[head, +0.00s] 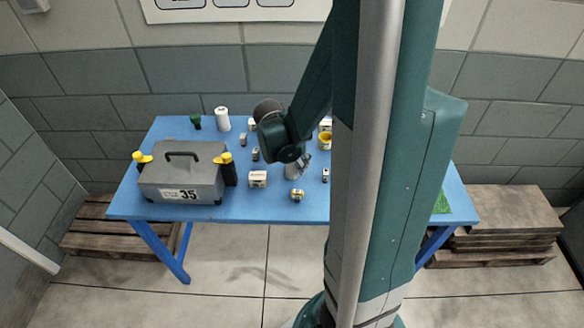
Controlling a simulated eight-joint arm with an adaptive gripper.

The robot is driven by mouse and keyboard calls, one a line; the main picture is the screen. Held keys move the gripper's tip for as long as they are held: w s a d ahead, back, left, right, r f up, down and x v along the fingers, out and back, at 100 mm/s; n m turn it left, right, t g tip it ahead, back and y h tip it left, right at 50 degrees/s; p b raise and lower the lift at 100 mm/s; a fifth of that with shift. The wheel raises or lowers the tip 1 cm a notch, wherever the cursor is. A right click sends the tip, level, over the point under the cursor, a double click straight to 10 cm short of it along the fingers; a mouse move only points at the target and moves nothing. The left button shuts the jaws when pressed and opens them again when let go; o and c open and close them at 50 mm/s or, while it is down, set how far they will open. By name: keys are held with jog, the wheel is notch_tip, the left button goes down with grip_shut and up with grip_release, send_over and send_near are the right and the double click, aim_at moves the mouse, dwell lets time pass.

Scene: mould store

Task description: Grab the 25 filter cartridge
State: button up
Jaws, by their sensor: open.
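No label reading 25 can be read here, so I cannot tell which item is the 25 filter cartridge. Small candidates stand on the blue table (226,208): a white box-like item (258,179), a yellow and white round item (297,195), a small grey item (325,175) and a white cylinder (222,119) at the back. My gripper (296,172) hangs over the middle of the table, among these items, and is open. It looks empty. My arm hides part of the table's right side and some items behind it.
A green item (196,121) and a yellow item (325,138) stand farther back. A green mat (441,203) shows at right. The front left edge is clear.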

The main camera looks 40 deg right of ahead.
jog(key=shift+b+x, duration=0.3)
jog(key=shift+x, duration=1.2)
jog(key=c, duration=1.1)
